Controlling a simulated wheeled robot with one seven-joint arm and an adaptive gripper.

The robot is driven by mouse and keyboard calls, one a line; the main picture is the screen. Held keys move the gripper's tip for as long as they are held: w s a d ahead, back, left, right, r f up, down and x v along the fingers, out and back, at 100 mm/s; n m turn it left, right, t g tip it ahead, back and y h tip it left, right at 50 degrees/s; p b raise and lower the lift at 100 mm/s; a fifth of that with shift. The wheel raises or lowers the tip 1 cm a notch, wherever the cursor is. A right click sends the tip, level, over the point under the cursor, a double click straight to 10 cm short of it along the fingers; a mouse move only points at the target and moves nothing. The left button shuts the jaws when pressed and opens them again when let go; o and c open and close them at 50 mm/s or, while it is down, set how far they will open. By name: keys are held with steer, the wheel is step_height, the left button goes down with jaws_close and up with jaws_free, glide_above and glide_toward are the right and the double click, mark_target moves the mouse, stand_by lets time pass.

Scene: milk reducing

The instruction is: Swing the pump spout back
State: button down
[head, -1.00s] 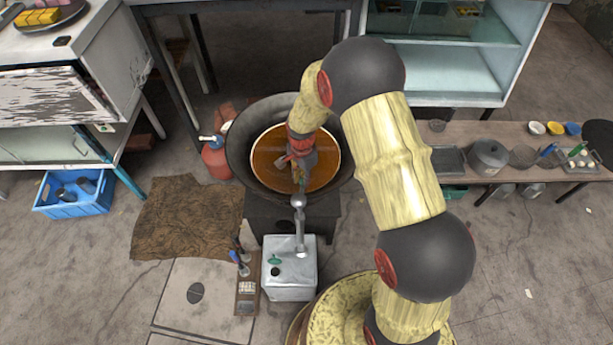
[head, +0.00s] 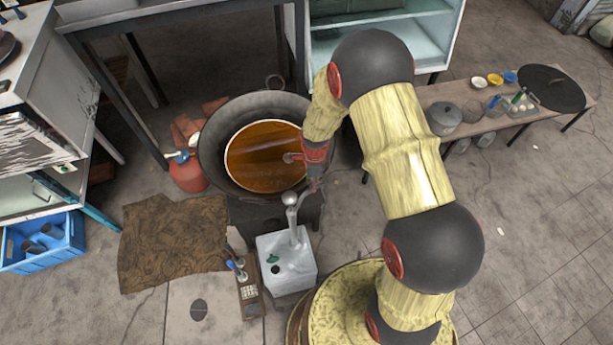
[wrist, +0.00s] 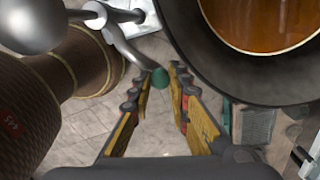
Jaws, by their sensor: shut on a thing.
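The metal pump (head: 292,215) stands upright on a pale square can (head: 287,265) in front of the wok. Its rounded grey head shows large at the upper left of the wrist view (wrist: 30,20). The curved silver spout (wrist: 128,48) runs from the pump to a green tip (wrist: 160,78). My gripper (wrist: 161,84) has its fingers on either side of that tip and is shut on it. In the head view my gripper (head: 315,186) is right of the pump head, beside the wok's front right rim; the spout there is partly hidden.
A large dark wok (head: 213,160) holds amber liquid (head: 262,160) on a dark stove just behind the can. A bench (head: 480,140) with pots is at the right.

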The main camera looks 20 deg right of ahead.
steer(key=s+d+m+p, duration=0.2)
steer(key=s+m, duration=0.4)
steer(key=shift+m, duration=0.3)
steer(key=shift+s, duration=0.1)
stand_by(0.3)
steer(key=c, duration=1.8)
jaws_free()
steer(key=shift+o, duration=0.8)
step_height(320, 180, up, 12)
steer(key=shift+a, duration=0.1)
